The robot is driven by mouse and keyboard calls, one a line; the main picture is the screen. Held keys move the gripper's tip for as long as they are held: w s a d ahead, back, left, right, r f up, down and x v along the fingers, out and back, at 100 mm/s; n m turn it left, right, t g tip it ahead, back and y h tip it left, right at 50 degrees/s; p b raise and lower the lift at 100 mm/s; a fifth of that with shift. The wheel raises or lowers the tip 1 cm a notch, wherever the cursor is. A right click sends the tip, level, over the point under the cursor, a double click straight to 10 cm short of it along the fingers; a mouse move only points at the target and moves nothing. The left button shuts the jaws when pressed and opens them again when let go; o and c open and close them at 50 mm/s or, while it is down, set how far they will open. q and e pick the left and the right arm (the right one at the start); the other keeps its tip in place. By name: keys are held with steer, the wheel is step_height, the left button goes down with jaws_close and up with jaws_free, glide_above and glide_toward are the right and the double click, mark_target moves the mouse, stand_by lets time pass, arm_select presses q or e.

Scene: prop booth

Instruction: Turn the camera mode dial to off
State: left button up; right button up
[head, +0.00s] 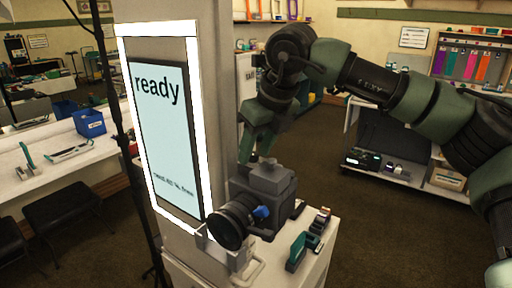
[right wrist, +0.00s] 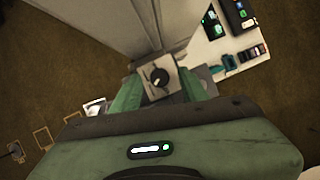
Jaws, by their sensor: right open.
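The camera (head: 270,181) is a dark grey body with a large black lens (head: 230,221) facing front left, on a white stand beside the pillar. Its mode dial (right wrist: 160,77) shows in the right wrist view as a round black knob with a pale mark, on a light grey square plate. In the head view the dial is not clearly visible. My left gripper is out of view.
A lit screen (head: 165,140) reading "ready" is on the pillar close to the camera. Several small green and dark items (head: 305,250) lie on the stand's right side. A blue knob (head: 261,211) sits beside the lens. Open floor lies to the right.

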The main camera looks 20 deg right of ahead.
jaws_close()
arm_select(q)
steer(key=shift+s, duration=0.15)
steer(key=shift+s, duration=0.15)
arm_select(e)
steer(key=shift+n, duration=0.4)
steer(key=shift+d+n+g+y, duration=0.1)
steer(key=shift+n+g+y, duration=0.3)
steer(key=shift+n, duration=0.6)
steer(key=n, duration=0.1)
steer(key=n+y+p, duration=0.1)
steer(key=shift+w+r+n+g, duration=0.1)
steer(key=shift+w+n+g, duration=0.05)
steer(key=shift+n+g, duration=0.15)
steer(key=n+p, duration=0.1)
steer(key=n, duration=0.1)
steer(key=n+g+p, duration=0.1)
steer(key=n+p, duration=0.1)
steer(key=shift+w+d+r+y, duration=0.1)
steer(key=shift+w+d+y, duration=0.05)
steer(key=shift+y, duration=0.25)
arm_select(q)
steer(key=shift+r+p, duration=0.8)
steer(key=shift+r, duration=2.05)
arm_select(e)
steer(key=shift+w+n+g, duration=0.1)
steer(key=shift+n+g, duration=0.5)
steer(key=shift+n, duration=0.6)
steer(key=shift+f, duration=0.2)
